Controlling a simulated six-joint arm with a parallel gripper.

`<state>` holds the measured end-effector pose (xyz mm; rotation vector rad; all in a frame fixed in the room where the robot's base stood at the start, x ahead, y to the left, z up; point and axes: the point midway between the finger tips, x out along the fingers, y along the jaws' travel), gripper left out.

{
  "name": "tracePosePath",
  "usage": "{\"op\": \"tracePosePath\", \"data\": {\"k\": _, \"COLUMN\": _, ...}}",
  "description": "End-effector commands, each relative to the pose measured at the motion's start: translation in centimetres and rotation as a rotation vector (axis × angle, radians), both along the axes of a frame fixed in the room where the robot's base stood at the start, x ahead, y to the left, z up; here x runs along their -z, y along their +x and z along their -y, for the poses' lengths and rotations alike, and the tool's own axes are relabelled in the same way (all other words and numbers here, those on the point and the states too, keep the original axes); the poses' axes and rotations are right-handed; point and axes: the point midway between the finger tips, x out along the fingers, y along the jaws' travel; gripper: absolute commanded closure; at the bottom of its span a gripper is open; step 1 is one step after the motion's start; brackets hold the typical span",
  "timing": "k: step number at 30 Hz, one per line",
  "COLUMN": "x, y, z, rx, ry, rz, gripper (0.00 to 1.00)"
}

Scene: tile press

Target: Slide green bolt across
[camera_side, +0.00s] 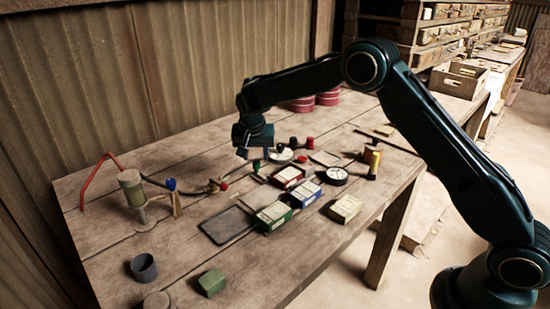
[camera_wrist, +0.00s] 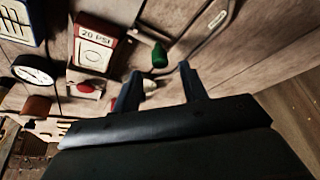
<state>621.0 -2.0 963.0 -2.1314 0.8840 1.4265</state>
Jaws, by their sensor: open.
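The green bolt shows as a small green knob (camera_wrist: 159,55) in the wrist view, just beyond my fingertips and between their lines. In the side view a small green piece (camera_side: 257,168) lies below my gripper, left of the red box. My gripper (camera_side: 254,154) is open above the table; its two fingers also show in the wrist view (camera_wrist: 161,78), apart, with the green knob ahead of them and not between them. A pale rounded thing (camera_wrist: 150,86) shows between the fingers. I cannot tell whether a finger touches the knob.
A red box marked 20 PSI (camera_wrist: 95,43), a dial (camera_wrist: 33,70) and a red knob (camera_wrist: 85,87) are close by. Blue (camera_side: 306,194), green (camera_side: 273,215) and yellow-green (camera_side: 345,208) boxes stand nearer the front. A dark plate (camera_side: 227,224) lies left. A bent metal rod (camera_wrist: 222,22) passes right of the knob.

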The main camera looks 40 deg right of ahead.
Motion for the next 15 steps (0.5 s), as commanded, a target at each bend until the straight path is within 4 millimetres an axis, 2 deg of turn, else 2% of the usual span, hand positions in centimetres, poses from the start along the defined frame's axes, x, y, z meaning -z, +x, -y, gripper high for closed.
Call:
{"op": "tracePosePath", "data": {"k": 6, "x": 2.4, "y": 0.7, "z": 0.7, "rx": 0.001, "ry": 0.000, "rz": -0.001, "gripper": 0.57}}
{"op": "tracePosePath", "data": {"k": 15, "x": 3.2, "y": 1.0, "z": 1.0, "rx": 0.001, "ry": 0.000, "rz": 0.002, "gripper": 0.57}}
